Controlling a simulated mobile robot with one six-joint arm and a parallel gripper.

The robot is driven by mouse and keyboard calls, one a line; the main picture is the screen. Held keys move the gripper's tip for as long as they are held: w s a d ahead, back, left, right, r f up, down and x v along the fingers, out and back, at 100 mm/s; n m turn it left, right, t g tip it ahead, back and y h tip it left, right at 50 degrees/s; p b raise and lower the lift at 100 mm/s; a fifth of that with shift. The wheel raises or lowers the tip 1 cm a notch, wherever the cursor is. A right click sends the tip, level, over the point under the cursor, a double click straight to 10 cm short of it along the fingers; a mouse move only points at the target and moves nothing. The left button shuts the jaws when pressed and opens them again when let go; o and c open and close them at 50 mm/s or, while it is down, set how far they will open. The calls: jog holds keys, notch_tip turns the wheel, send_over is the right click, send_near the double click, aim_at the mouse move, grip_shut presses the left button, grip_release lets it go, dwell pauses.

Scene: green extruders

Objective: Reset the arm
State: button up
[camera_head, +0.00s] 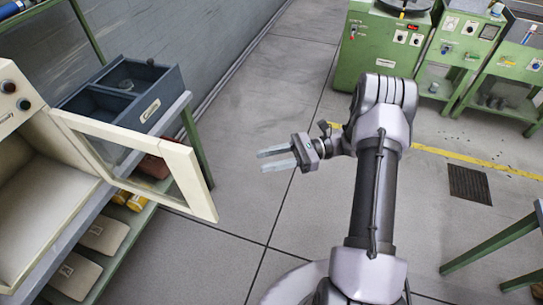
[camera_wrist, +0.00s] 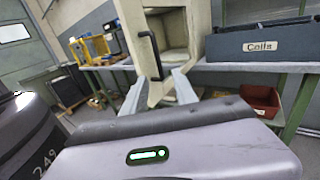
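My arm reaches forward over the floor in the head view, with its elbow up and its wrist bent to the left. My gripper (camera_head: 262,161) points left toward the cream cabinet and hangs in free air. Its two pale fingers are apart with nothing between them. In the wrist view the fingers (camera_wrist: 159,92) are also spread, with the cabinet (camera_wrist: 187,15) beyond them. The cabinet's framed door (camera_head: 150,150) stands open at the left of the head view, apart from the gripper.
Green machines (camera_head: 380,50) stand at the back right. A floor grate (camera_head: 470,184) and green table legs (camera_head: 495,245) are at right. The floor between is clear.

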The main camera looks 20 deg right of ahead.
jog(key=s+a+r+n+g+h, duration=0.4)
jog(key=s+a+r+n+h, duration=0.45)
jog(key=r, duration=0.35)
jog(key=s+r+n+t+h, duration=0.6)
jog(key=s+r+t+h, duration=0.1)
jog(key=s, duration=0.4)
jog(key=shift+d+n+t, duration=0.2)
jog(key=shift+n+t, duration=0.1)
jog(key=shift+n, duration=0.05)
